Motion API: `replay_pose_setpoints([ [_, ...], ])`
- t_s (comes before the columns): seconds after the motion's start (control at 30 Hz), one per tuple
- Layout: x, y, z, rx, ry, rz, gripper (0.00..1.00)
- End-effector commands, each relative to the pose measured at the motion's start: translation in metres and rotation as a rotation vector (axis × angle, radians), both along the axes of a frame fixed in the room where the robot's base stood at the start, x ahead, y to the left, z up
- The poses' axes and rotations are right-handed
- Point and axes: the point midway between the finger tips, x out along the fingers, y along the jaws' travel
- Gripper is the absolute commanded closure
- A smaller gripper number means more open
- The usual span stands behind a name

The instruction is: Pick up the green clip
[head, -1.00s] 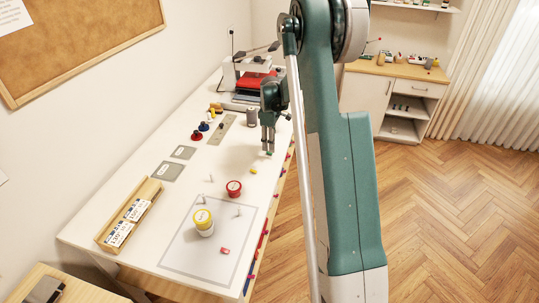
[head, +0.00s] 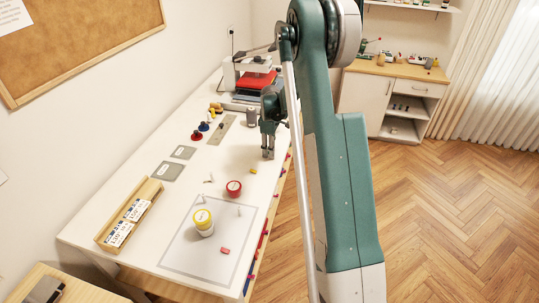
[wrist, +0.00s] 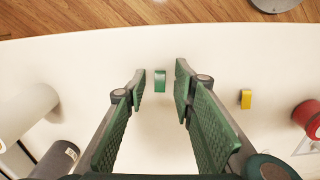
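The green clip (wrist: 160,81) is a small green block on the white table in the wrist view. My gripper (wrist: 160,86) is open, with one green-padded finger to the left of the clip and one to its right. Clear white table shows between the clip and each finger. In the head view my gripper (head: 268,156) points down over the table's right edge side. I cannot make out the clip there, as the fingers cover that spot.
A yellow clip (wrist: 245,99) lies right of the fingers in the wrist view. A red roll (wrist: 308,117) is farther right. A grey cylinder (head: 251,117) stands behind my gripper in the head view. The table edge (wrist: 112,29) and wooden floor lie beyond the clip.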

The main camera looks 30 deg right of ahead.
Motion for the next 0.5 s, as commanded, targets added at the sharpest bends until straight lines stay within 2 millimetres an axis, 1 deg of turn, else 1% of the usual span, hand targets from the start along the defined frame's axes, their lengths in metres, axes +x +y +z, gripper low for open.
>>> replay_pose_setpoints([
  [0.03, 0.0000, 0.0000, 0.0000, 0.000, 0.000, 0.000, 0.80],
  [0.1, 0.0000, 0.0000, 0.0000, 0.000, 0.000, 0.000, 0.88],
  [0.17, 0.0000, 0.0000, 0.0001, 0.000, 0.000, 0.000, 0.94],
  [0.5, 0.0000, 0.0000, 0.0003, 0.000, 0.000, 0.000, 0.95],
])
